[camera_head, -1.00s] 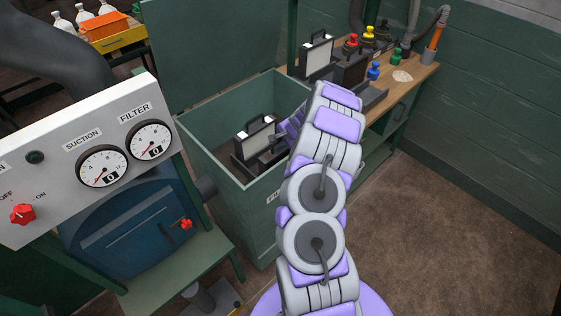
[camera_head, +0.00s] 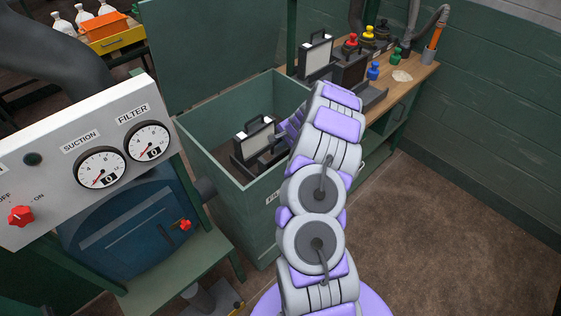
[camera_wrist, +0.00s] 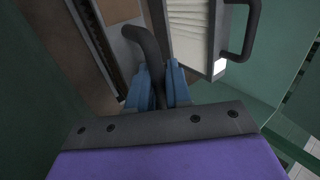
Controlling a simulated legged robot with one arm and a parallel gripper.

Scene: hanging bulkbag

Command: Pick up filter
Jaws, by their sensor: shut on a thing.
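A filter with a white pleated face, dark frame and top handle (camera_head: 251,146) stands inside the green open bin (camera_head: 213,158). In the wrist view the white pleated filter (camera_wrist: 189,30) is to the right of my fingers, its own dark handle free. My gripper (camera_wrist: 158,80) has its blue fingers closed around a dark curved handle (camera_wrist: 147,42). This handle seems to belong to the neighbouring dark-framed piece with a brown panel (camera_wrist: 118,10), but its lower joint is hidden. In the head view my gripper is inside the bin, mostly hidden by my arm.
The bin's lid (camera_head: 205,55) stands open behind it. A wooden bench (camera_head: 415,78) at the back right carries another white-faced filter (camera_head: 316,56), a brown-faced one (camera_head: 350,70) and coloured bottles. A gauge panel (camera_head: 75,165) is close on the left. Floor at right is clear.

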